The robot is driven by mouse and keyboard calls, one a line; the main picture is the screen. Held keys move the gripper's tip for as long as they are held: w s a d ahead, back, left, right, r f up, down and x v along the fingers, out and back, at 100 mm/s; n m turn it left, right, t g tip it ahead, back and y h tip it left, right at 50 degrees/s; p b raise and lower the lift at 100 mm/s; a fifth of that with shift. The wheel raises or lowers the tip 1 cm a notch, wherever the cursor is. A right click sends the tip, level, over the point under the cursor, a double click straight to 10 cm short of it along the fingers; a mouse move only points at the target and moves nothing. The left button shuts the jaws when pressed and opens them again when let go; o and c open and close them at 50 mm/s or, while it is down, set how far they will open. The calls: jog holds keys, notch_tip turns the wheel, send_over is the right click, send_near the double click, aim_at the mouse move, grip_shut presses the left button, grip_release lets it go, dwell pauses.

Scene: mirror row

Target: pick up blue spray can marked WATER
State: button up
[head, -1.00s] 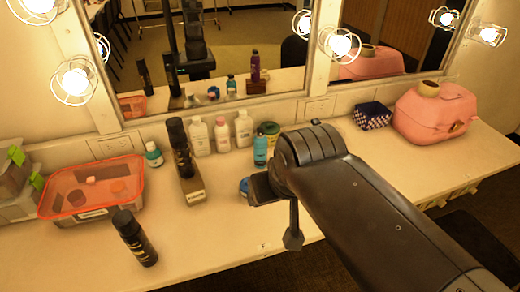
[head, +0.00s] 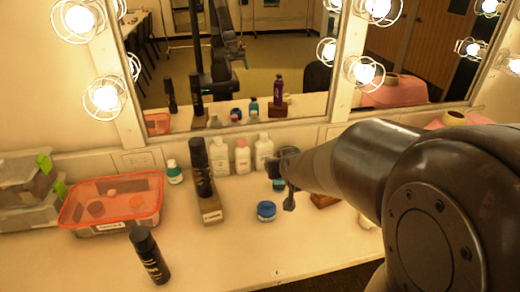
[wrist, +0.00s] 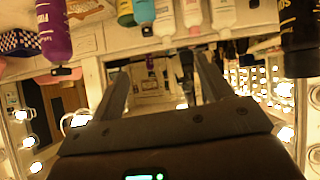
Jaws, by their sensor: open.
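A teal-blue bottle or can (head: 278,184) stands on the counter, mostly hidden behind my gripper (head: 289,185) in the head view. In the inverted wrist view a blue container (wrist: 144,12) shows at the top edge, beside a teal one (wrist: 125,14). I cannot read the word WATER on either. In the wrist view my gripper (wrist: 162,85) has its two fingers apart, with nothing between them. A purple bottle (wrist: 53,32) stands to the left there; my arm hides it in the head view.
White bottles (head: 220,157) and a pink one (head: 242,157) stand near the mirror. A black can (head: 200,165) is on a wooden block (head: 212,210). A blue-lidded jar (head: 266,211), another black can (head: 150,257) and an orange-rimmed tub (head: 110,205) are nearby.

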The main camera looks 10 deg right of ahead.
jog(key=w+d+f+t+y, duration=0.1)
jog(key=w+d+f+t, duration=0.2)
jog(key=f, duration=0.5)
jog(key=w+d+f+t, duration=0.2)
jog(key=w+f+t, duration=0.2)
jog(key=w+f, duration=0.3)
jog(key=w, duration=0.9)
jog(key=shift+w+f, duration=0.35)
jog(key=shift+c, duration=0.4)
jog(key=c, duration=1.4)
jog(key=shift+c, duration=0.3)
jog(key=shift+r, duration=0.15)
